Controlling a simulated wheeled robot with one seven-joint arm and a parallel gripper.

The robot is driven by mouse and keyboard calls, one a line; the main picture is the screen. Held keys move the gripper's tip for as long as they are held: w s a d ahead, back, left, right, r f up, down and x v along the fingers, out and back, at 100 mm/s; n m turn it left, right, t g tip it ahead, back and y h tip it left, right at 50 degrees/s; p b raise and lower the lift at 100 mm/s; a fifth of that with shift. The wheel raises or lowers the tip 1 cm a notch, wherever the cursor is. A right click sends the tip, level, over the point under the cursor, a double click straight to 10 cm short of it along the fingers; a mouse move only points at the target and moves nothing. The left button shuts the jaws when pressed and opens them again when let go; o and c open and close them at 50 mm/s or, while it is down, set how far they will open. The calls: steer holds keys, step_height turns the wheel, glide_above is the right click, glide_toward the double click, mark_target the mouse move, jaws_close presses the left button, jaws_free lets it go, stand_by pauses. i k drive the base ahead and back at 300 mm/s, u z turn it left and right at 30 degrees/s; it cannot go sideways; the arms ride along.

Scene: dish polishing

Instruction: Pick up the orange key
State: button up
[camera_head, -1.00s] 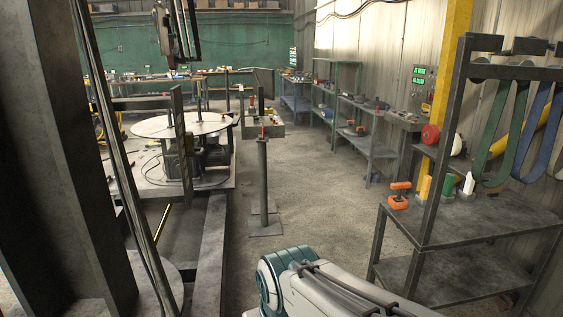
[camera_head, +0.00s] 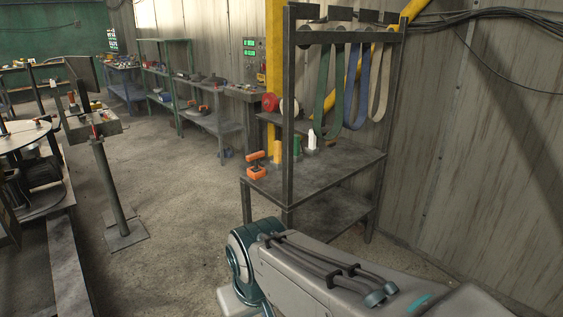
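No object is clearly recognisable as a key at this distance. An orange object with a dark base and an upright handle (camera_head: 257,167) sits at the front left corner of the metal workbench (camera_head: 330,180). A small red-orange thing (camera_head: 95,132) shows at the top of the grey post (camera_head: 110,188) on the left, too small to make out. Part of my arm crosses the lower middle and right of the view, in front of the workbench. My gripper is out of view.
An orange, a green and a white bottle (camera_head: 312,141) stand on the workbench. Green, blue and beige belts (camera_head: 381,85) hang from its rack. A round table (camera_head: 22,137) is at the left edge. Shelves (camera_head: 215,122) line the back wall. The concrete floor (camera_head: 175,200) between post and workbench is clear.

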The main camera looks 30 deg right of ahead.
mark_target(255, 157)
steer(key=z, duration=0.45)
steer(key=i, duration=0.35)
steer(key=u, duration=0.7)
steer(key=i, duration=1.5)
steer(key=z, duration=0.3)
steer(key=i, duration=1.2)
steer(key=z, duration=1.3)
steer(key=i, duration=0.35)
steer(key=z, duration=0.1)
